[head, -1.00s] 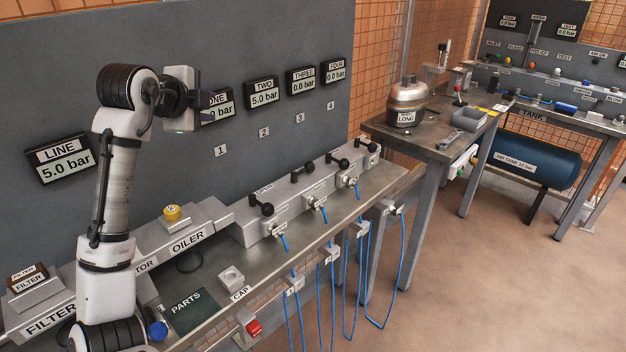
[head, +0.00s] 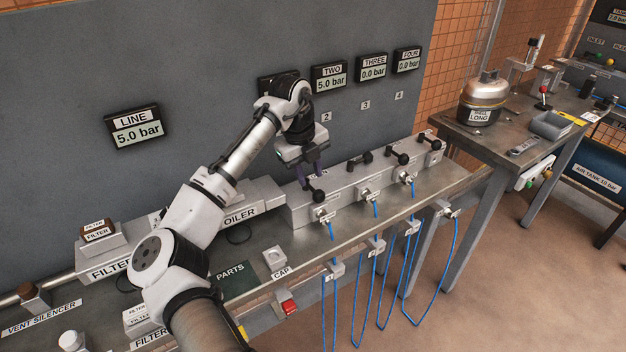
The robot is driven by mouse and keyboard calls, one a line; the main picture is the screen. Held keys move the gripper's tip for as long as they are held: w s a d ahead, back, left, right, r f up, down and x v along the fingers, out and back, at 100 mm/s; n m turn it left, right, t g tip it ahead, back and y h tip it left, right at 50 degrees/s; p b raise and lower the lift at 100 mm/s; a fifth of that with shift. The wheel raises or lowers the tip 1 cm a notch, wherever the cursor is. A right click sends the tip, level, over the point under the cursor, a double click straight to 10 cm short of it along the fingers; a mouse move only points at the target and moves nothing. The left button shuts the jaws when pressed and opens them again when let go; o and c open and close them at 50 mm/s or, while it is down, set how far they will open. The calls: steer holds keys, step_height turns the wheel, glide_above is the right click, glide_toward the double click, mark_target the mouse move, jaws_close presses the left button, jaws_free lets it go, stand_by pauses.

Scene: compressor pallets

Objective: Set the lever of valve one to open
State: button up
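The black lever of valve one (head: 314,194) sits at the left end of the grey valve block (head: 342,184), its round knob toward the front edge. My gripper (head: 311,177) points down just above and behind this knob. Its two dark fingers show apart, so it looks open. Whether a finger touches the lever cannot be told. The gauge of valve one (head: 270,86) is mostly hidden behind my arm, and its reading does not show.
Levers of valves two (head: 360,161), three (head: 399,157) and four (head: 434,142) stand to the right on the block. Gauge two (head: 329,79) reads 5.0 bar; three (head: 373,68) and four (head: 407,61) read 0.0 bar. Blue hoses (head: 334,290) hang in front. The oiler (head: 240,214) stands left.

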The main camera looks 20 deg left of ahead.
mark_target(314, 190)
steer(key=shift+w+d+f+p, duration=0.15)
steer(key=shift+w+f, duration=0.05)
steer(key=shift+f, duration=0.85)
steer(key=shift+w+d+f+p, duration=0.15)
steer(key=shift+f, duration=0.9)
steer(key=shift+c, duration=0.3)
steer(key=shift+f, duration=0.1)
jaws_close()
